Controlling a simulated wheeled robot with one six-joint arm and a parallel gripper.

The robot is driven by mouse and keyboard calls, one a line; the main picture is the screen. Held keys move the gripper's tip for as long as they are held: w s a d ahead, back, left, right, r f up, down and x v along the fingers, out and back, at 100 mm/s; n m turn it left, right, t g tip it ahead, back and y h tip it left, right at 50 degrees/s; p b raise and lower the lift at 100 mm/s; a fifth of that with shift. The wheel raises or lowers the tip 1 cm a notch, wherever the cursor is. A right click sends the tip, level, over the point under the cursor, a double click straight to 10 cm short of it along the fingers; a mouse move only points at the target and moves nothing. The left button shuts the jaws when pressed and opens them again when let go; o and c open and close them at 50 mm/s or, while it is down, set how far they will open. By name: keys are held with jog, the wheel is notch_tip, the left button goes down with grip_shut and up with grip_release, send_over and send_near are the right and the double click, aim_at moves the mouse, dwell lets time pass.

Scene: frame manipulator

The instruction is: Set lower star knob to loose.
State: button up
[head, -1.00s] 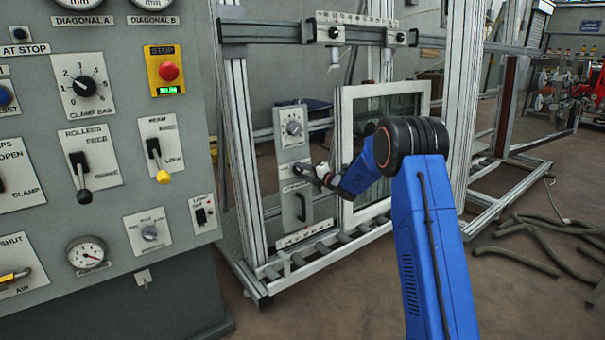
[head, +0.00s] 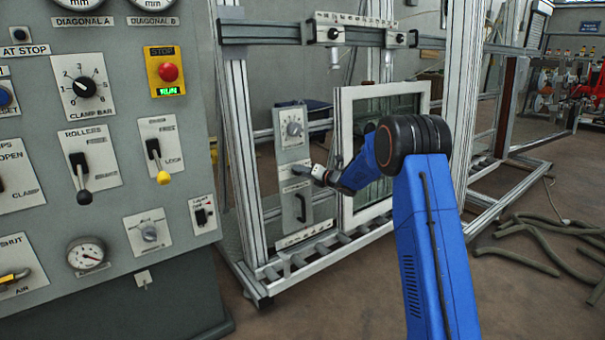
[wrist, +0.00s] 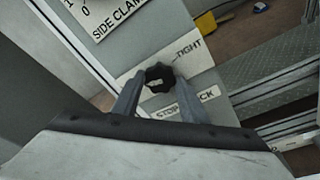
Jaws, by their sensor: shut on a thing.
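The lower star knob (wrist: 160,77) is small and dark, with a lobed rim, and sits on a pale plate beside the word TIGHT. My gripper (wrist: 158,92) has one finger on each side of the knob and is shut on it. In the head view my gripper (head: 303,170) reaches in from the right to the middle of the narrow grey panel (head: 291,155). There the gripper hides the knob. The rest of the knob's label is covered, so I cannot tell its setting from the markings.
The same panel carries a round dial (head: 293,129) above and a dark handle (head: 301,207) below. A white window frame (head: 346,140) stands close to the right of my gripper. A large control console (head: 110,215) fills the left. Loose hoses (head: 545,240) lie on the right floor.

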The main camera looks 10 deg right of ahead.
jog(key=shift+f, duration=0.15)
jog(key=o, duration=1)
jog(key=shift+o, duration=0.2)
jog(key=v, duration=1.7)
jog(key=shift+s+r, duration=0.2)
